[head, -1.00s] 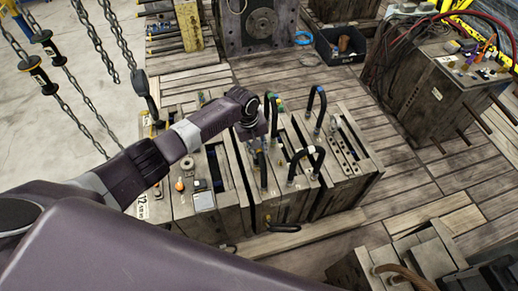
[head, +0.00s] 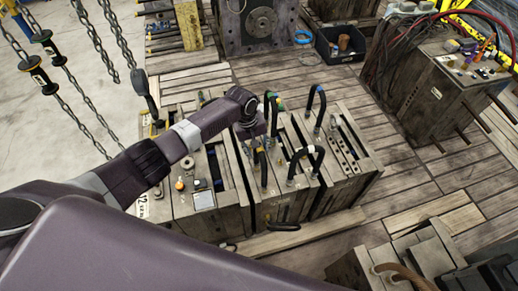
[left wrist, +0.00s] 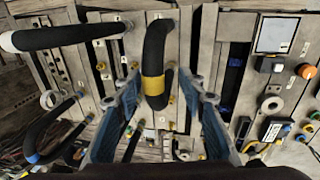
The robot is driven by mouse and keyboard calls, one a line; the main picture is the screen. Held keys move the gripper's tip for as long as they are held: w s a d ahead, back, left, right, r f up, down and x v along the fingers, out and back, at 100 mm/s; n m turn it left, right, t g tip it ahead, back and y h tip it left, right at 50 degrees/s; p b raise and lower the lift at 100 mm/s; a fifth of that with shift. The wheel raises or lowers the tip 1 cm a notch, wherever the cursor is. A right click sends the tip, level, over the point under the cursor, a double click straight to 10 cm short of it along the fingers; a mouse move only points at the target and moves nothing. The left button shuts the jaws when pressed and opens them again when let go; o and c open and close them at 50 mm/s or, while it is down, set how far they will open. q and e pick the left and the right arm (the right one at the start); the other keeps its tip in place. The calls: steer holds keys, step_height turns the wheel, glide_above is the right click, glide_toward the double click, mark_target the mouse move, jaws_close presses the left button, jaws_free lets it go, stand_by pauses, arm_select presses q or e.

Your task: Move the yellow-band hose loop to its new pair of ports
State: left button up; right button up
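The yellow-band hose loop (left wrist: 153,65) is a thick black hose with a wide yellow band, seen from above in the left wrist view. It also shows in the head view (head: 263,170), standing on the middle mould block. My left gripper (left wrist: 162,100) is open, its two blue-padded fingers on either side of the loop with gaps between pads and hose. In the head view my left gripper (head: 254,138) points down over the blocks, with its fingertips partly hidden. My right gripper is out of view.
A white-band hose (left wrist: 60,36) and a blue-band hose (left wrist: 48,132) stand close by in the left wrist view. A block with an orange button (head: 180,185) is on the left. Chains (head: 85,65) hang at upper left. Planks (head: 385,130) at right are clear.

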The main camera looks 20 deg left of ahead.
arm_select(q)
steer(key=shift+d, duration=0.1)
steer(key=shift+r, duration=0.15)
step_height(320, 180, up, 12)
steer(key=s+a, duration=0.1)
steer(key=a, duration=0.1)
steer(key=shift+s+f, duration=0.15)
steer(key=shift+f, duration=0.1)
steer(key=shift+d+f, duration=0.1)
steer(key=shift+d, duration=0.05)
